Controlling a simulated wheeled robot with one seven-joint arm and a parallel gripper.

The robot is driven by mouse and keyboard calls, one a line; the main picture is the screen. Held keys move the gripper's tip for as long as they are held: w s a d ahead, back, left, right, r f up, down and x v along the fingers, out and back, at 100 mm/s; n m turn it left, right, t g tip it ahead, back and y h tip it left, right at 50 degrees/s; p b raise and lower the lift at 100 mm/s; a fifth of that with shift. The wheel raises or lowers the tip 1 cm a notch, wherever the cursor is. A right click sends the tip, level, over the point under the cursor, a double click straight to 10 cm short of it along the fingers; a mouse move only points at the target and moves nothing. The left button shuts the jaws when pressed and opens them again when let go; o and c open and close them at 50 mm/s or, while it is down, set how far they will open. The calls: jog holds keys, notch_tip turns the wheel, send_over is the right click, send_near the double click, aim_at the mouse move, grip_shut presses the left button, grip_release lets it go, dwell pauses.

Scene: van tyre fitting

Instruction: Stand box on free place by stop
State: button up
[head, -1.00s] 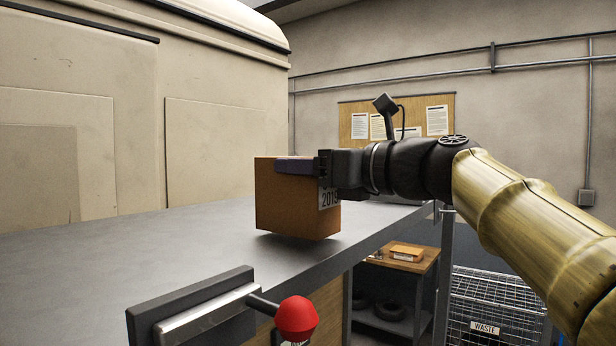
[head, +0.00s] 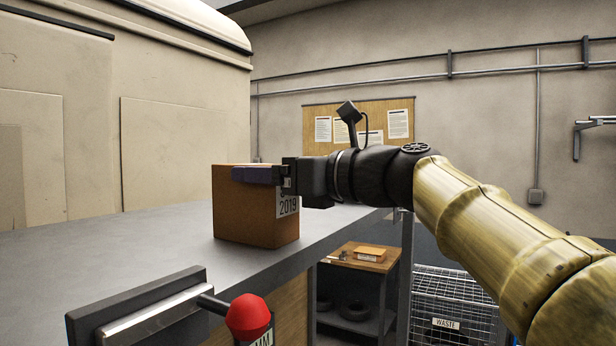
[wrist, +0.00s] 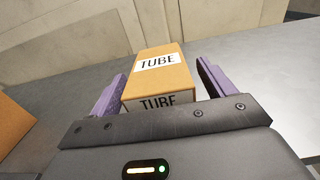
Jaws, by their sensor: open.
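The box (head: 240,212) is brown cardboard with a white label that shows "2019" on its right side. It stands upright on the grey counter (head: 120,245), near the counter's right edge. In the wrist view the box (wrist: 163,72) carries "TUBE" labels on its top and near face. My gripper (head: 262,174) is around the upper part of the box. In the wrist view my gripper's purple fingers (wrist: 160,95) are open, with a gap on each side. The palm hides the box's lower near face. I cannot clearly identify the stop.
A black block with a steel bar (head: 150,322) and a red knob (head: 248,317) are at the counter's front. A brown surface (wrist: 12,125) lies left in the wrist view. A small wooden table (head: 345,258) and a waste cage (head: 455,300) stand beyond. The counter's left is clear.

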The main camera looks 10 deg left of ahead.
jog(key=b+v, duration=0.3)
jog(key=v, duration=0.8)
jog(key=shift+b, duration=0.4)
jog(key=w+d+f+n+h, duration=0.2)
jog(key=w+d+f+h, duration=0.1)
jog(key=f, duration=0.8)
jog(key=w+d+f+n+h, duration=0.1)
jog(key=w+d+f+h, duration=0.2)
jog(key=f, duration=0.8)
jog(key=w+d+f+n+h, duration=0.2)
jog(key=f+h, duration=0.2)
jog(key=f, duration=0.7)
jog(key=s+d+f+n+g+h, duration=0.1)
jog(key=s+d+f+n+h, duration=0.1)
jog(key=s+f+n, duration=0.3)
jog(key=s+d+f+n+g+h, duration=0.2)
jog(key=s+d+f+n, duration=0.2)
jog(key=f, duration=0.9)
jog(key=s+d+f+n+g+h, duration=0.1)
jog(key=s+d+f+n+h, duration=0.1)
jog(key=s+f+n, duration=0.4)
notch_tip(320, 180, down, 3)
jog(key=d+n, duration=0.1)
jog(key=n, duration=0.1)
jog(key=shift+s+f+n+h, duration=0.2)
jog(key=shift+s+n+h, duration=0.1)
jog(key=shift+s, duration=0.1)
